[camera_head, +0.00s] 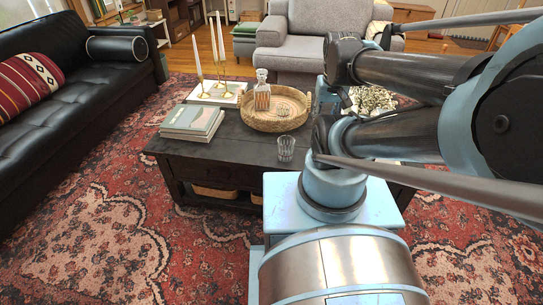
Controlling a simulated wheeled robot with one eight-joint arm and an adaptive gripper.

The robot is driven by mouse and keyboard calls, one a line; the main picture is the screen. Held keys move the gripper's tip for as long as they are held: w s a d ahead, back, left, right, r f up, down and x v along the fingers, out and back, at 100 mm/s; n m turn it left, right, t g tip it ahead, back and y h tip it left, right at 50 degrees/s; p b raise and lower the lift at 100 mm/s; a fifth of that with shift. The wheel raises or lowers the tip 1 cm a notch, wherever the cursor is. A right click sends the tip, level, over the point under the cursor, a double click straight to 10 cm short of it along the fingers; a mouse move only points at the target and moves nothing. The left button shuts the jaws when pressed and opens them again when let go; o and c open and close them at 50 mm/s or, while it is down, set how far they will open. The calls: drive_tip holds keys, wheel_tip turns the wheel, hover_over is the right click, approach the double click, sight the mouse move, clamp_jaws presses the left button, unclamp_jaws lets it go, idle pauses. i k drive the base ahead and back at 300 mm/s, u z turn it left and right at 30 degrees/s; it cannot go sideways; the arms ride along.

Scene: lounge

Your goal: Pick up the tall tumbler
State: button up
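A clear glass tumbler (286,149) stands upright on the near edge of the dark coffee table (235,150), just in front of the round woven tray. Another, smaller-looking clear glass (283,109) stands inside the tray beside a stoppered decanter (262,92). My folded arm fills the right side, and its dark wrist end (345,58) is right of the tray, apart from the tumbler in the picture. My gripper's fingertips cannot be made out among the dark arm parts there. No object is seen held.
The woven tray (249,118) bears the decanter. Stacked books (192,122) and white candles on brass holders (205,86) stand left of it. A black sofa (80,110) is at left, a grey armchair (305,40) behind. Patterned rug (130,215) lies clear at left front.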

sight(286, 144)
drive_tip(key=u, duration=1.6)
drive_tip(key=k, duration=2.55)
drive_tip(key=z, duration=1.25)
drive_tip(key=i, duration=1.05)
